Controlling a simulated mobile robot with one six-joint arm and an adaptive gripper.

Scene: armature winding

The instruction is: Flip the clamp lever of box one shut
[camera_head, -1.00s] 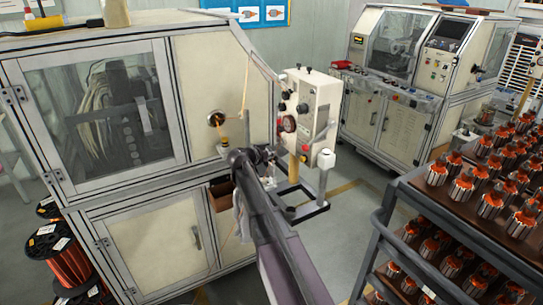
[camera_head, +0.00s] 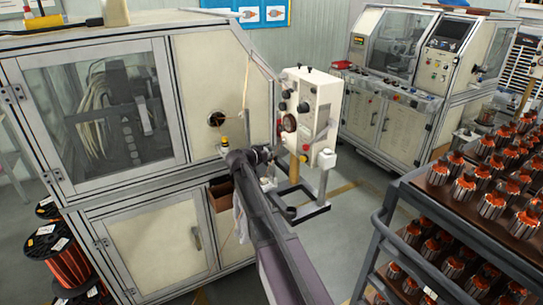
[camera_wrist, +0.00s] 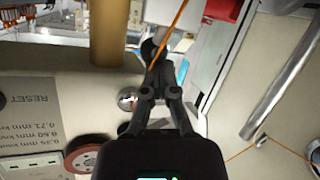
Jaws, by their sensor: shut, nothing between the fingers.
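The cream winding machine (camera_head: 185,55) stands at left, with a round dark opening (camera_head: 217,119) in its front panel. Below the opening is a small yellow-and-black piece (camera_head: 225,142), close to the end of my arm. Beside it stands the white control box (camera_head: 322,105) with knobs; in the wrist view its face (camera_wrist: 50,125) carries the RESET lettering. My gripper (camera_wrist: 158,55) is shut and empty in the wrist view, alongside that face. An orange wire (camera_wrist: 172,32) crosses near its fingertips. In the head view my arm largely hides the gripper. I cannot clearly pick out the clamp lever.
A rack of orange-and-silver armatures (camera_head: 465,190) stands at right, its dark frame near my arm. A second machine (camera_head: 400,80) is behind. Copper wire spools (camera_head: 60,255) stand at lower left. Open floor lies between the machines. A metal bar handle (camera_wrist: 285,85) is right of my gripper.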

